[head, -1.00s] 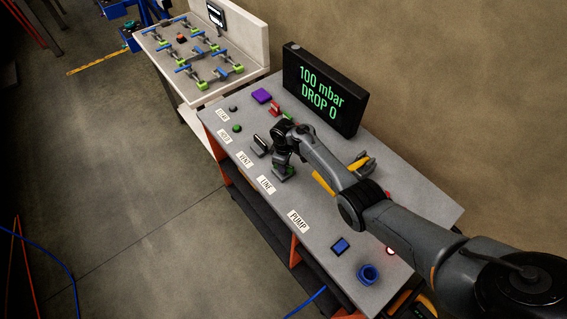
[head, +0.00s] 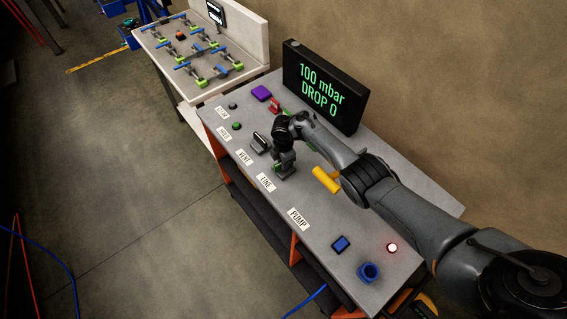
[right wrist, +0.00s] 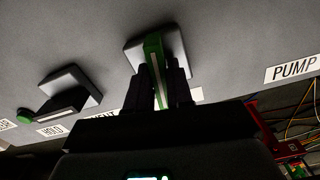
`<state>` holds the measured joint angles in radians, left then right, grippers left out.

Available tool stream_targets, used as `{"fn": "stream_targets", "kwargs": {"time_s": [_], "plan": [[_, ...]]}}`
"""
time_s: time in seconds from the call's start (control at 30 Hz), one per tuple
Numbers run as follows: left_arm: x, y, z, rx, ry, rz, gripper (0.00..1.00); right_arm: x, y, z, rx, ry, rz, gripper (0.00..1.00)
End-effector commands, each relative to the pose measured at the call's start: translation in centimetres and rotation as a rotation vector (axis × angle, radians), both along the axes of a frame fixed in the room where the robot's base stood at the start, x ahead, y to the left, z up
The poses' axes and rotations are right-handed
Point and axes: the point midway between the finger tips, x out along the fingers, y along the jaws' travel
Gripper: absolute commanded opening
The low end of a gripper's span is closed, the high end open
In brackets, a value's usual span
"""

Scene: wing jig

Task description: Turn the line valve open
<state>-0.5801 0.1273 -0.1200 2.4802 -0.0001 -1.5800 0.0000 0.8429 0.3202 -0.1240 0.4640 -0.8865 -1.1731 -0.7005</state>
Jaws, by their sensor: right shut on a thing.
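The line valve has a square grey base (right wrist: 174,46) and a green handle with a pale stripe (right wrist: 153,48) in the right wrist view. In the head view it stands behind the LINE label (head: 265,182), mostly hidden by my right gripper (head: 285,167). That gripper, also in the right wrist view (right wrist: 162,92), is shut on the green handle, one dark finger on each side. The handle's exact angle is hard to tell in the head view. My left gripper is not in view.
The vent valve (head: 260,143) stands beside the line valve. A black display (head: 323,87) reads "100 mbar DROP 0". A yellow bar (head: 326,180), blue button (head: 341,244), blue cup (head: 369,272) and lit red lamp (head: 392,247) are on the bench. My right arm spans its right part.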

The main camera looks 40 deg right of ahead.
Motion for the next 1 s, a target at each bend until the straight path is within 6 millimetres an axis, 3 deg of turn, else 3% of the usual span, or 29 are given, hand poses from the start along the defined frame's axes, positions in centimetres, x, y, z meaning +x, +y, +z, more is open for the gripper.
{"fn": "stream_targets", "kwargs": {"time_s": [0.4,0.9,0.93,1.0], "plan": [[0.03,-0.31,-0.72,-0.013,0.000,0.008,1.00,-0.04,0.01,-0.12,0.000,0.001,0.167,0.00],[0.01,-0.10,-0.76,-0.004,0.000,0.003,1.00,-0.03,0.05,-0.06,0.000,0.001,0.187,0.00],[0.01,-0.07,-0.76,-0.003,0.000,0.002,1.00,-0.04,0.05,-0.06,0.000,0.001,0.187,0.24],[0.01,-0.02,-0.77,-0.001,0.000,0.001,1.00,-0.03,0.05,-0.06,0.000,0.001,0.186,0.35]]}}
